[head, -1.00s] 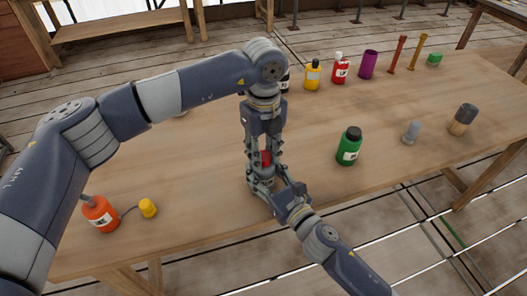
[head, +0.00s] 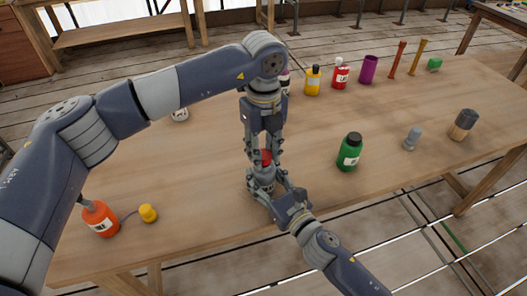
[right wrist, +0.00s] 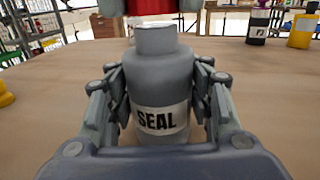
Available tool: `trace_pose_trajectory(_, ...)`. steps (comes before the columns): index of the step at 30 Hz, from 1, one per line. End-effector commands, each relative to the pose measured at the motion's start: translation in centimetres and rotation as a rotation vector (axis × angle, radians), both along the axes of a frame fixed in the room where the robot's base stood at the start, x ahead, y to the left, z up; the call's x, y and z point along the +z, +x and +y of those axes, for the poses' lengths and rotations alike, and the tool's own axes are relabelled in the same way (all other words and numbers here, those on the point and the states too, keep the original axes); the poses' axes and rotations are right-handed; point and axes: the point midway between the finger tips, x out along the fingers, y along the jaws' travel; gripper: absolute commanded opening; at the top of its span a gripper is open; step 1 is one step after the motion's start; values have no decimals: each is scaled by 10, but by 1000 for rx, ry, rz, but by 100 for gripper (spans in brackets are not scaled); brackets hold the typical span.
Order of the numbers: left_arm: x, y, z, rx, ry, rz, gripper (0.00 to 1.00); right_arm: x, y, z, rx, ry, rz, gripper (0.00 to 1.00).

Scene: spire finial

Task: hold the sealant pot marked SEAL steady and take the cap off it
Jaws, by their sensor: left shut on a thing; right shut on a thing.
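The grey pot marked SEAL (right wrist: 160,85) stands upright on the table in the right wrist view. In the head view it is mostly hidden between the grippers. My right gripper (right wrist: 160,105) is shut on its body, one finger on each side, with the label facing the wrist camera. The red cap (head: 266,157) is between the fingers of my left gripper (head: 265,155), which points down from above and is shut on it. In the right wrist view the cap (right wrist: 158,7) is just above the pot's bare neck, with a narrow gap between them.
A green bottle (head: 349,152), a small grey item (head: 412,139) and a dark-topped jar (head: 463,124) stand to the right. An orange bottle (head: 100,219) and yellow cap (head: 148,213) are at front left. Several containers line the back. The table between is clear.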

Motion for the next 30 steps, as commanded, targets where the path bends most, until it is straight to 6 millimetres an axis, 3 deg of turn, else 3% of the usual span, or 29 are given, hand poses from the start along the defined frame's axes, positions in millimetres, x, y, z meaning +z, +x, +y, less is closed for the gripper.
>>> trace_pose_trajectory(7, 2, 0, -1, -2, -1, 0, 1, -3, -1, 0, 0, -2, 5, 0)
trace_pose_trajectory(16, 36, 0, -1, -1, -1, -1, 1, -3, -1, 0, 1, -2, 5, 0)
trace_pose_trajectory(23, 39, -1, -1, -2, 0, 2, 1, -3, -1, 1, 1, -1, 4, 0)
trace_pose_trajectory(24, 39, -1, -1, -2, 0, 2, 1, -3, -1, 1, 1, -1, 4, 47)
trace_pose_trajectory(27, 39, -1, -1, -2, -1, 2, 1, -2, -1, 1, 1, -1, 4, 69)
trace_pose_trajectory(30, 39, -1, -1, -2, -1, 2, 1, -2, -1, 0, 1, -1, 3, 71)
